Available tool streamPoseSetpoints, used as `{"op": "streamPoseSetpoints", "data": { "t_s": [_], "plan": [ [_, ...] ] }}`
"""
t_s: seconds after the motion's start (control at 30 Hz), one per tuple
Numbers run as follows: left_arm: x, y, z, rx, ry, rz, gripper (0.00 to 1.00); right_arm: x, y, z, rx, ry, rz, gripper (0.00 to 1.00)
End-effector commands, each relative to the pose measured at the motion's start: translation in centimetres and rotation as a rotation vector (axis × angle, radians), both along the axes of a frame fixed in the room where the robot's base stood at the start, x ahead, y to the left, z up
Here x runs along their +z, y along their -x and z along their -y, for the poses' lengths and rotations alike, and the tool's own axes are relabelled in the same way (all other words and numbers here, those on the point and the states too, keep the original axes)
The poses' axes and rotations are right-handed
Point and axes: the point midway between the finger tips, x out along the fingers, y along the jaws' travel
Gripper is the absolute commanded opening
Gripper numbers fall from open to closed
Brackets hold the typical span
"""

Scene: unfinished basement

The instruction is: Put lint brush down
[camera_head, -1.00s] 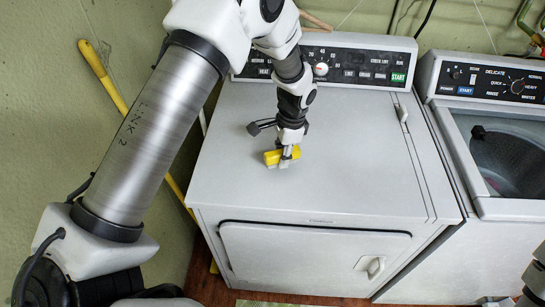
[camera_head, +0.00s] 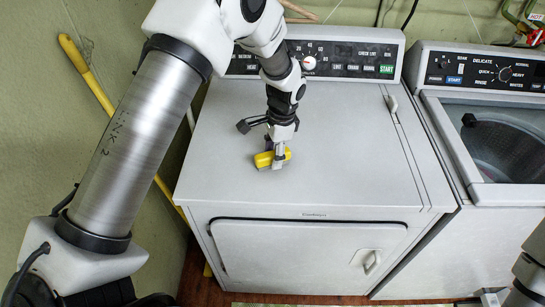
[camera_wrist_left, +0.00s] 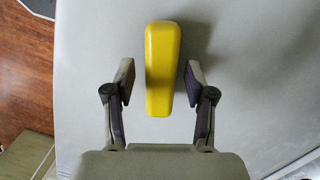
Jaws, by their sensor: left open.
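The yellow lint brush (camera_head: 264,160) lies on the white top of the dryer (camera_head: 330,178), left of its middle. In the left wrist view the brush (camera_wrist_left: 162,70) shows as a long yellow block between the two fingers, with a gap on each side. My left gripper (camera_head: 277,163) points down at the brush and hides part of it in the head view. In the wrist view my left gripper (camera_wrist_left: 162,92) is open, its fingers apart from the brush. My right gripper cannot be made out; only part of my right arm shows at the lower right edge.
A washer (camera_head: 480,220) with its tub open stands right of the dryer. The dryer's control panel (camera_head: 350,62) rises along the back. A yellow pole (camera_head: 88,75) leans against the wall at the left. The dryer top is clear right of the brush.

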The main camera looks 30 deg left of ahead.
Motion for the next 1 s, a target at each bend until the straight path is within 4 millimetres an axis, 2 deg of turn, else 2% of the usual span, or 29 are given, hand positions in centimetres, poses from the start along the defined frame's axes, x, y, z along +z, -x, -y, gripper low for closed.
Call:
{"op": "streamPoseSetpoints", "data": {
  "t_s": [0.3,0.43,0.57,1.0],
  "plan": [
    [7.6,-1.0,0.8,0.0,0.0,0.006,0.55,-2.1,0.0,0.0,0.0,0.0,0.0,0.4],
    [9.7,-1.2,1.0,0.001,0.0,0.003,0.55,-2.4,0.0,0.0,0.0,0.0,0.0,0.4],
    [10.5,-1.2,1.0,0.0,0.0,0.0,0.55,-2.4,0.0,0.0,0.0,0.0,0.0,0.4],
    [10.5,-1.3,1.0,0.0,0.0,0.0,0.55,-2.3,0.0,0.0,0.0,0.0,0.0,0.4]
  ]
}}
